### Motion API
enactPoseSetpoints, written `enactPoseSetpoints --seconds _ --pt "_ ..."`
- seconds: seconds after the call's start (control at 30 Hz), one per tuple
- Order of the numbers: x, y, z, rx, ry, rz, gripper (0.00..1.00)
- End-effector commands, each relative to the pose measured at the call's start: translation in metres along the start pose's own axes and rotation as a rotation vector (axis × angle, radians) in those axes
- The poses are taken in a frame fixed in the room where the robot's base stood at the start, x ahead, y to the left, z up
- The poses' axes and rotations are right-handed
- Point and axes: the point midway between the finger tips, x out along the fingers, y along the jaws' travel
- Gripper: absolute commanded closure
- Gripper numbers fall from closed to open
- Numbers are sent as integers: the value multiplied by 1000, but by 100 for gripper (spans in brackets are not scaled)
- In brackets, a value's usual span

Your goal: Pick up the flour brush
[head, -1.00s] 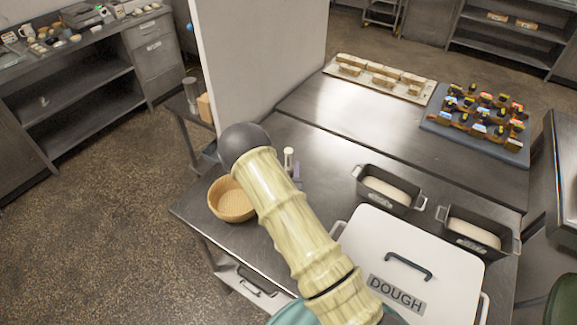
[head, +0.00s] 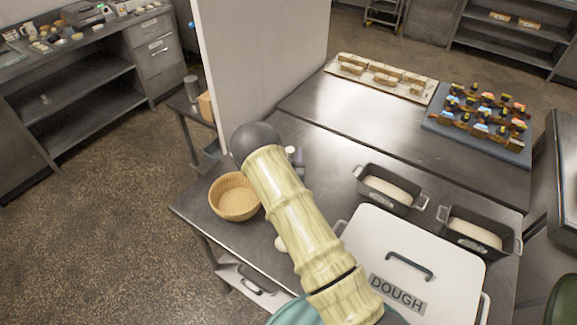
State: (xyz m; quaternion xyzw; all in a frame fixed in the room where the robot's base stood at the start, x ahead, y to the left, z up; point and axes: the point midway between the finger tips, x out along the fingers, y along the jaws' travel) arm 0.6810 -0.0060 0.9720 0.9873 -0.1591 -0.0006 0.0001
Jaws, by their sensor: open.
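I cannot make out the flour brush for certain. A small upright item with a pale top and a purple-grey side (head: 298,158) shows just right of my arm's dark rounded joint, partly hidden by the arm. A small pale rounded thing (head: 280,244) peeks out at the arm's left edge on the steel table (head: 330,170); most of it is hidden and I cannot tell what it is. My pale ribbed arm reaches over the table from the bottom. My gripper does not show; the arm hides what lies beyond it.
A round wicker basket (head: 234,200) stands left of my arm near the table edge. A white bin lid marked DOUGH (head: 368,240) and two dough tins (head: 390,190), (head: 474,230) are to the right. A white partition (head: 265,60) rises behind. A blue tray (head: 476,138) holds several small items.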

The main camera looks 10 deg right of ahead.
Motion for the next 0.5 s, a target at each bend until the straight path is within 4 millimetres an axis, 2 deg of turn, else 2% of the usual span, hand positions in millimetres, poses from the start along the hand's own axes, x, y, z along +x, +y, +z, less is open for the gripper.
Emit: enactPoseSetpoints --seconds 0.4,0.5 --pt "-2 -5 0 0 0 -7 54" --pt "-2 -5 0 0 0 -8 72"
